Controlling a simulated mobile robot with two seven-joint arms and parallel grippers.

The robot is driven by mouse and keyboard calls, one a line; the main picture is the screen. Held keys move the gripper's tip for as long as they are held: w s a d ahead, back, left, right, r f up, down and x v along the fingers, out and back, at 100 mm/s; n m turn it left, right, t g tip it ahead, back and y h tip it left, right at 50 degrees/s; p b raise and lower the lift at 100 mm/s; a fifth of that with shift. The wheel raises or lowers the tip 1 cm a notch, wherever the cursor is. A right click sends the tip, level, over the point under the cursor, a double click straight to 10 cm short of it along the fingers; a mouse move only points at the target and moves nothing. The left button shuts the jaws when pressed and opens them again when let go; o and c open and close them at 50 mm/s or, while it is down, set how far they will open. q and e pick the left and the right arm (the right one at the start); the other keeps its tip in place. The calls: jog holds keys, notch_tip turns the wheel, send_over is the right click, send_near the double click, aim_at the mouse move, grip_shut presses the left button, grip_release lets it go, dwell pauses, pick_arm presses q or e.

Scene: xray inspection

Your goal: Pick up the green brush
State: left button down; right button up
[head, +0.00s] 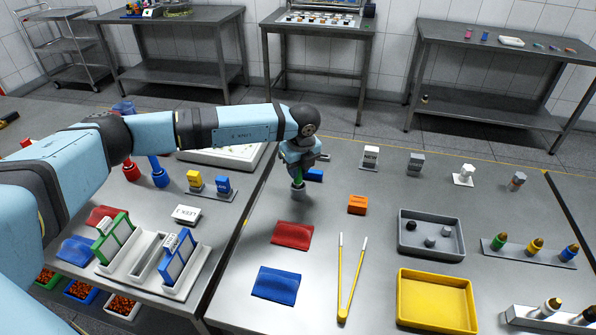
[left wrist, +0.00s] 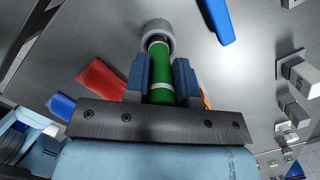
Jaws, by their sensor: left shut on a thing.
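The green brush (left wrist: 160,76) is between the two fingers of my left gripper (left wrist: 160,82) in the left wrist view. A grey round piece (left wrist: 157,32) is at its far end; I cannot tell if this is a holder or part of the brush. In the head view my left gripper (head: 299,162) points down over the table, shut on the brush. Only a little green (head: 297,180) shows below the fingers, above the grey piece (head: 298,193). I cannot tell if the grey piece touches the table. My right gripper is not in view.
Red cloth (head: 292,235), blue cloth (head: 276,285), yellow tongs (head: 341,280), a grey tray (head: 402,252) and a yellow tray (head: 402,305) lie nearer. Several small stands line the right side.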

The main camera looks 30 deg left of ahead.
pick_arm(q)
notch_tip(320, 180, up, 19)
jog(key=b, duration=0.1)
jog(key=shift+r, duration=0.2)
